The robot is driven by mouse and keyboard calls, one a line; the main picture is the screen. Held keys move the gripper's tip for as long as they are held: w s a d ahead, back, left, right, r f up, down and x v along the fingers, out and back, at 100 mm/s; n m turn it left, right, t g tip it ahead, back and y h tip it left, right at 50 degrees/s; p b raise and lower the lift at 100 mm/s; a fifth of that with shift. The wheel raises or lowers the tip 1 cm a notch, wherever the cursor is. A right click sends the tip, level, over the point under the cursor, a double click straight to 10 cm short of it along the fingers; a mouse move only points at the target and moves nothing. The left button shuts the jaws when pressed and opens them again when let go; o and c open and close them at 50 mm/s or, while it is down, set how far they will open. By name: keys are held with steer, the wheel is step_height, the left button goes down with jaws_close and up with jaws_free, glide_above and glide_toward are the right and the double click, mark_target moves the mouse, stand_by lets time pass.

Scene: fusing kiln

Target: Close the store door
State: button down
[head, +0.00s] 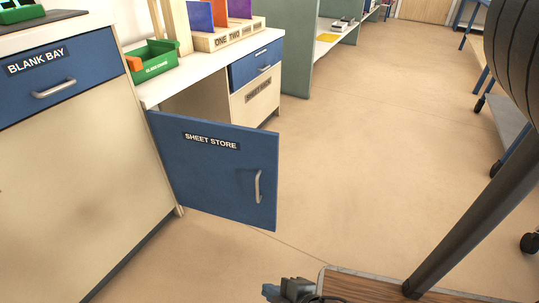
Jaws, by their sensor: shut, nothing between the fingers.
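The store door (217,165) is a blue panel with a "SHEET STORE" label and a pale vertical bar handle (258,186) near its right edge. It stands open, swung out from the cabinet under the white counter (205,70). Its hinge side is at the left, beside the beige cabinet. Part of the dark opening shows above the door. My gripper (272,292) is at the bottom edge of the head view, partly cut off. It is shut and empty, below and apart from the door.
A blank bay drawer (48,76) is shut at the left. A green glass bin (155,62) and a slotted rack (222,38) stand on the counter. A wooden board (365,287) lies at the bottom. The floor (370,150) right of the door is clear; wheeled stands are at the right.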

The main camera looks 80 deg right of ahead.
steer(key=w+d+g+h+p, duration=0.1)
steer(key=w+d+g+h, duration=0.1)
steer(key=w+d+h, duration=0.3)
steer(key=m+g+h+p, duration=0.2)
steer(key=m+g+h, duration=0.2)
steer(key=g+h, duration=0.4)
glide_toward(273, 148)
steer(key=d+b, duration=0.1)
steer(key=d, duration=0.2)
steer(key=d+b, duration=0.1)
steer(key=d, duration=0.1)
steer(key=shift+s+d+f+b, duration=0.1)
steer(key=shift+s+d+b, duration=0.1)
steer(key=shift+s+b, duration=0.1)
steer(key=shift+d, duration=0.75)
steer(key=shift+d+t, duration=0.1)
steer(key=shift+t, duration=0.3)
